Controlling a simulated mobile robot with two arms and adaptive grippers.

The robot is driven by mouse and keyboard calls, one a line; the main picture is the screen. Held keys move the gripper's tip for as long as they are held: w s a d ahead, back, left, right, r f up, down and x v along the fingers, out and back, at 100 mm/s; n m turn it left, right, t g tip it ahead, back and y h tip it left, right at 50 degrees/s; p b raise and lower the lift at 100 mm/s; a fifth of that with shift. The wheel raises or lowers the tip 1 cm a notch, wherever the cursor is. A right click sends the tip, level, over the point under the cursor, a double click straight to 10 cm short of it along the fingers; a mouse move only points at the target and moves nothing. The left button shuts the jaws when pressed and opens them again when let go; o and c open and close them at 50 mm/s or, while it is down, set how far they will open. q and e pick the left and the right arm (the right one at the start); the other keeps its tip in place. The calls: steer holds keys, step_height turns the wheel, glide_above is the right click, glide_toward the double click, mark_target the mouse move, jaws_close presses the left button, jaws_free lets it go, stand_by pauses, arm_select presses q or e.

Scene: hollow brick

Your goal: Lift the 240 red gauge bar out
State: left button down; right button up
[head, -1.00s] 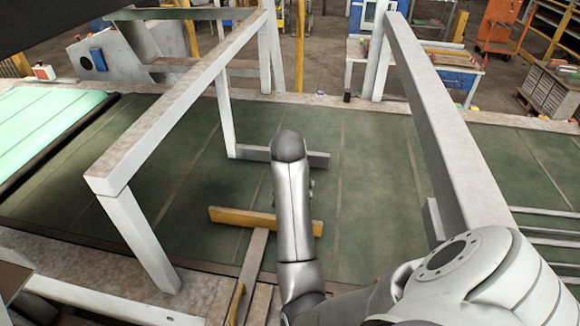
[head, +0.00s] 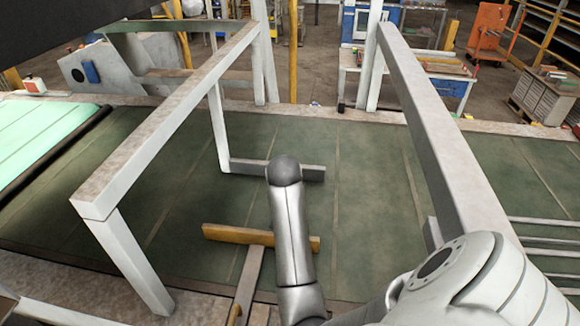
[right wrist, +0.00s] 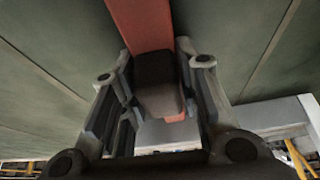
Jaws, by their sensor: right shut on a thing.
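The red gauge bar (right wrist: 140,22) shows in the right wrist view, running from the top edge down between the fingers. A dark grey part lies over its lower stretch, and a small red patch shows below that. My right gripper (right wrist: 156,70) has a finger on each side and is shut on the bar. In the head view my right arm reaches in from the lower right and hides its own gripper and the bar. My left gripper is not in view.
A pale frame beam (head: 165,125) stands left of my arm and another (head: 430,125) right of it. A yellow bar (head: 225,233) lies across a grey bar (head: 247,280) near my forearm. The green surface (head: 375,200) between the beams is mostly clear.

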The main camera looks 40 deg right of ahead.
jaws_close()
steer(key=shift+w+d+r, duration=0.1)
steer(key=shift+w+r, duration=0.05)
steer(key=shift+r, duration=3.3)
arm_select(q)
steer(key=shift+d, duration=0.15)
arm_select(e)
steer(key=shift+r, duration=1.05)
steer(key=shift+f, duration=0.1)
